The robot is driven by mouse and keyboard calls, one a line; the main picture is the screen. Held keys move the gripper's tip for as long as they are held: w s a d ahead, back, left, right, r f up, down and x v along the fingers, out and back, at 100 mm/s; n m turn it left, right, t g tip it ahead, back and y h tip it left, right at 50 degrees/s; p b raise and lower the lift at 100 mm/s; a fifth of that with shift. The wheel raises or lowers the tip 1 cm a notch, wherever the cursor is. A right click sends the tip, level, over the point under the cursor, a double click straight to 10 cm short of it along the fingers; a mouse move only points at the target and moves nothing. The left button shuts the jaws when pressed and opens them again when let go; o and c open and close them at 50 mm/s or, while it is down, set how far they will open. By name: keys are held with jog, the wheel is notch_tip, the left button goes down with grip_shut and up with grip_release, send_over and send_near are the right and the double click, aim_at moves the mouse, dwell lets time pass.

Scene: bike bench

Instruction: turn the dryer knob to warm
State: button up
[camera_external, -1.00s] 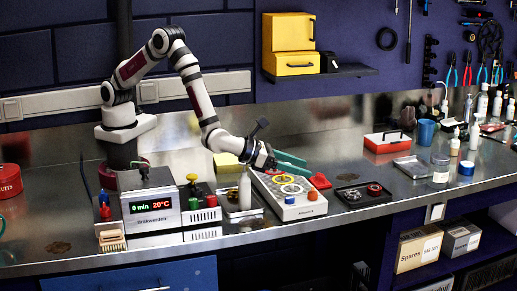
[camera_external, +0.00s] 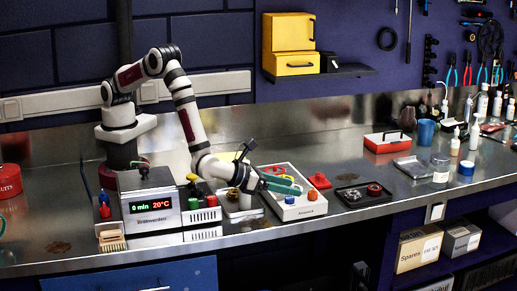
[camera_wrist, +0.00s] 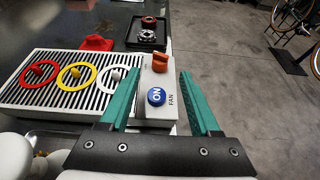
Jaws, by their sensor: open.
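The dryer (camera_external: 294,197) is a pale box on the steel bench with a slatted top and a control strip at its front right. An orange knob (camera_wrist: 160,62) sits at the far end of that strip, and a blue knob (camera_wrist: 156,96) marked ON, by the word FAN, sits nearer. Both also show in the external view, the orange knob (camera_external: 312,195) right of the blue one (camera_external: 289,200). My gripper (camera_wrist: 155,78) is open with green fingers apart, pointing along the strip. In the wrist view the blue knob appears between the fingers, and the orange knob lies near the fingertips. I cannot tell contact.
Red, yellow and white rings (camera_wrist: 76,75) with pegs lie on the dryer's slats. A red piece (camera_external: 319,181) and a black tray (camera_external: 362,194) with small parts stand beyond.

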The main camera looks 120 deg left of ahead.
aim_at(311, 192)
jog(key=x, duration=0.6)
jog(key=shift+w+a+f, duration=0.1)
jog(key=shift+w+a, duration=0.1)
grip_shut()
